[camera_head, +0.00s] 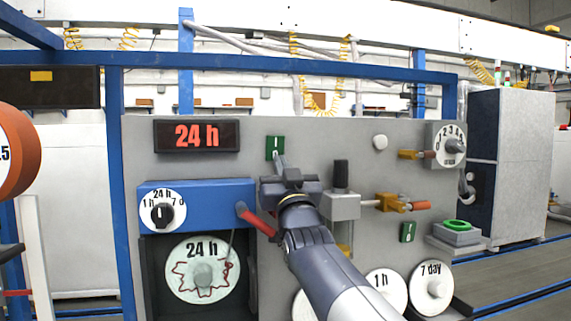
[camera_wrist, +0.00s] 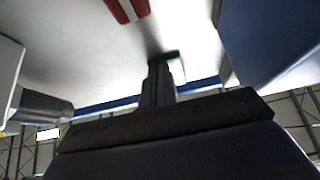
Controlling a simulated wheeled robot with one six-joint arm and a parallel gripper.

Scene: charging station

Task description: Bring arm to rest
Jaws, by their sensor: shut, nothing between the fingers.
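My arm reaches from the lower right of the head view up to the grey panel (camera_head: 330,135). My gripper (camera_head: 281,160) is shut and empty, its fingertips just below or at the green switch (camera_head: 275,145). I cannot tell whether they touch it. In the wrist view the closed fingers (camera_wrist: 160,72) point at the panel, with a small dark green piece (camera_wrist: 174,55) by their tips. The arm covers part of the panel's lower middle.
Left of my gripper is a blue box (camera_head: 210,190) with a dial and a red lever (camera_head: 257,221). To the right, a grey block with a black post (camera_head: 341,177) and orange connectors (camera_head: 392,201) stick out. Round discs (camera_head: 431,288) sit below. A blue frame (camera_head: 115,200) surrounds the panel.

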